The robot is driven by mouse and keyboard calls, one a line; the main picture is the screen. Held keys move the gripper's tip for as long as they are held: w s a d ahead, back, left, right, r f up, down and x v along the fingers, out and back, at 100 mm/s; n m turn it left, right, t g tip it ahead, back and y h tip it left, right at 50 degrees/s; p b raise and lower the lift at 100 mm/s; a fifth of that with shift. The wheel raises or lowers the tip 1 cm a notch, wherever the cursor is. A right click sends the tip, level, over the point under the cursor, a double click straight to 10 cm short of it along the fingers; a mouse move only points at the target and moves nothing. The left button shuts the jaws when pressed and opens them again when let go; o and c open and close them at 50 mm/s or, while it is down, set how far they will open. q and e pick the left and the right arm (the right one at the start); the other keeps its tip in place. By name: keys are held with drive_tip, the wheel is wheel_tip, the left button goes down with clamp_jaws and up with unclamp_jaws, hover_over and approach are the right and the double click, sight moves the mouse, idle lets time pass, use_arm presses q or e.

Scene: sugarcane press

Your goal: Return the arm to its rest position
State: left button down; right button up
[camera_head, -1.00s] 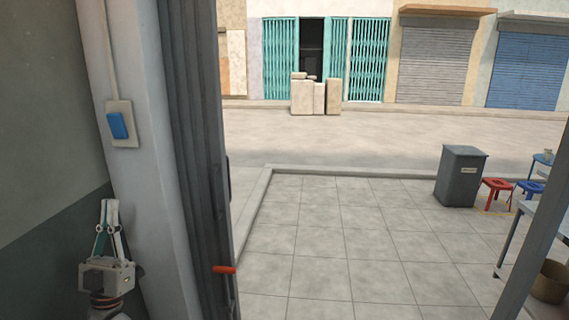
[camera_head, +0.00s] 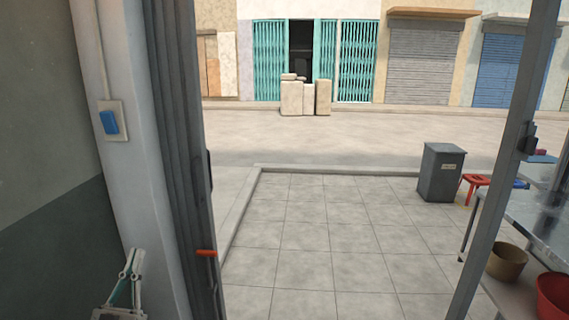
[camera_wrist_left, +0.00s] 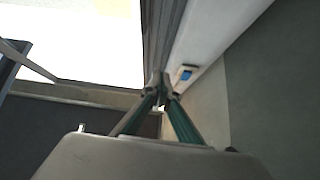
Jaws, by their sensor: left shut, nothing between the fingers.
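My left gripper (camera_head: 134,262) shows at the lower left of the head view, pointing up, in front of the grey wall and the pale pillar. Its teal fingers are together with nothing between them. In the left wrist view the fingers (camera_wrist_left: 162,85) meet at their tips, close in the picture to the pillar with the blue switch. I cannot tell the gap between them and the pillar. My right gripper is not in view.
A pale pillar (camera_head: 140,200) with a blue switch (camera_head: 109,122) and a folded grey shutter door (camera_head: 180,150) with an orange handle (camera_head: 206,253) stand at left. Tiled floor (camera_head: 310,240) is clear. A grey bin (camera_head: 440,172), metal table (camera_head: 540,215) and bowls (camera_head: 507,262) stand at right.

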use_arm(q)
drive_tip(key=s+d+f+m+g, duration=0.1)
drive_tip(key=s+d+f+g, duration=0.3)
drive_tip(key=f, duration=0.6)
drive_tip(key=s+d+f+g, duration=0.3)
drive_tip(key=s+f+g, duration=0.1)
drive_tip(key=f, duration=0.5)
drive_tip(key=s+d+f+g+p, duration=0.1)
drive_tip(key=s+d+f+g, duration=0.2)
drive_tip(key=s+f, duration=0.4)
drive_tip(key=s+d+f+m+g, duration=0.1)
drive_tip(key=s+d+f+g, duration=0.3)
drive_tip(key=s+f, duration=0.4)
drive_tip(key=s, duration=0.4)
drive_tip(key=shift+s+f+m+p, duration=0.25)
drive_tip(key=shift+f+m+p, duration=0.05)
drive_tip(key=shift+p, duration=0.05)
drive_tip(key=shift+d, duration=0.1)
